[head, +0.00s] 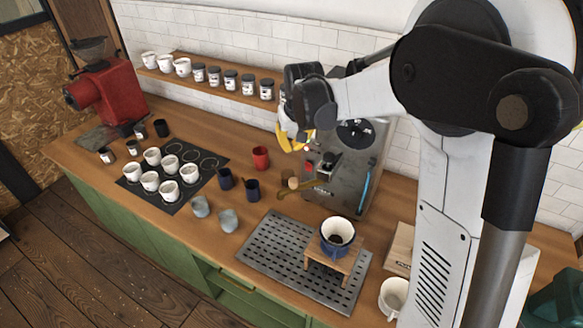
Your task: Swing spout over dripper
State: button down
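The dripper (338,231) is a dark blue cone with a pale inside. It sits upright on a small wooden stand (346,262) on the slotted metal drip tray. A brass-coloured bar (309,184), which looks like the spout, juts left from the front of the steel machine (351,172). A round wooden knob (293,183) shows at its left part, up and left of the dripper. My gripper (290,145), with yellow fingers, appears above the knob, apart from it in the picture. Its finger gap is too small and partly hidden to judge.
The drip tray (270,247) is mostly bare left of the stand. Dark cups (252,189), a red cup (261,157) and grey cups (228,220) stand left of the machine. White cups (169,190) stand on a black mat. A shelf (215,84) holds jars behind.

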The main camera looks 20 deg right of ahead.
aim_at(303, 184)
notch_tip(303, 184, down, 10)
jog(key=p, duration=0.1)
jog(key=shift+s+r, duration=0.2)
jog(key=shift+s, duration=0.1)
dwell(0.3)
